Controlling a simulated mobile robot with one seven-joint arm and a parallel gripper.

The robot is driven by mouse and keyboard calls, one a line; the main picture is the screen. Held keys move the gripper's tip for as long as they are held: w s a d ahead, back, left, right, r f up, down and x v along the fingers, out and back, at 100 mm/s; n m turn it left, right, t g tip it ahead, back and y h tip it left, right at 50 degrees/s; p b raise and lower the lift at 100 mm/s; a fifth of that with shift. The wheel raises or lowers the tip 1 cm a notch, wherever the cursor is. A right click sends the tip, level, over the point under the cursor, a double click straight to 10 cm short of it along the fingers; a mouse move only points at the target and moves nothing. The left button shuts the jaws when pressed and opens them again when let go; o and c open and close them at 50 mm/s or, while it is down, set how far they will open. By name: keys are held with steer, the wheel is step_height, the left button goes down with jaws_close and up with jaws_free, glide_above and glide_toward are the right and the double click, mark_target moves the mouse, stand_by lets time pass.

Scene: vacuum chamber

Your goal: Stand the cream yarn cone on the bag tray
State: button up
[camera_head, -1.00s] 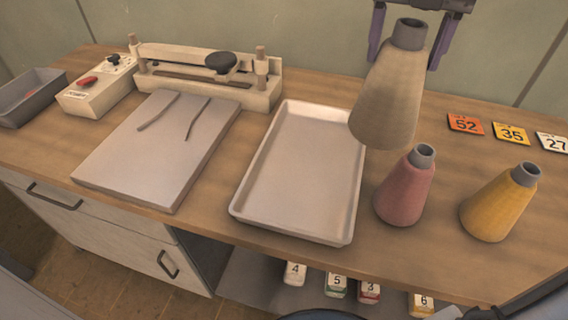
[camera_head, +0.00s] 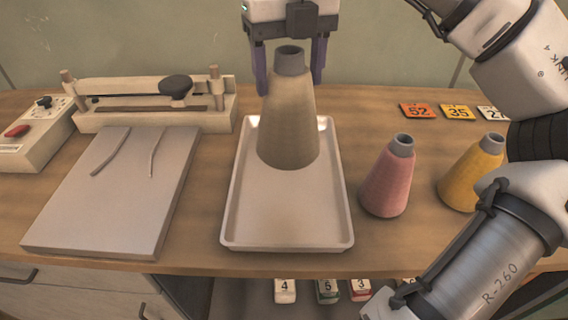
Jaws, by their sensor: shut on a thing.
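The cream yarn cone (camera_head: 288,125) is upright, its grey tip up, in front of the back half of the bag tray (camera_head: 285,242) in the head view. Whether its base touches the tray or hangs above it, I cannot tell. My gripper (camera_head: 290,78) is shut on the cone near its top, one purple finger on each side. The tray is a shallow, pale metal tray, with no other thing in it. The cone hides part of the tray's back.
A pink cone (camera_head: 387,178) and a yellow cone (camera_head: 472,175) stand right of the tray; my arm partly covers the yellow one. Numbered tags (camera_head: 418,111) lie behind them. A grey slab (camera_head: 115,190) and a sealer (camera_head: 155,103) are on the left.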

step_height(320, 180, down, 16)
steer(key=p, duration=0.1)
steer(key=shift+f, duration=0.25)
steer(key=shift+f, duration=0.2)
steer(key=o, duration=1.7)
steer(key=shift+c, duration=0.2)
steer(key=shift+r, duration=0.15)
step_height(320, 180, up, 12)
steer(key=shift+b, duration=0.35)
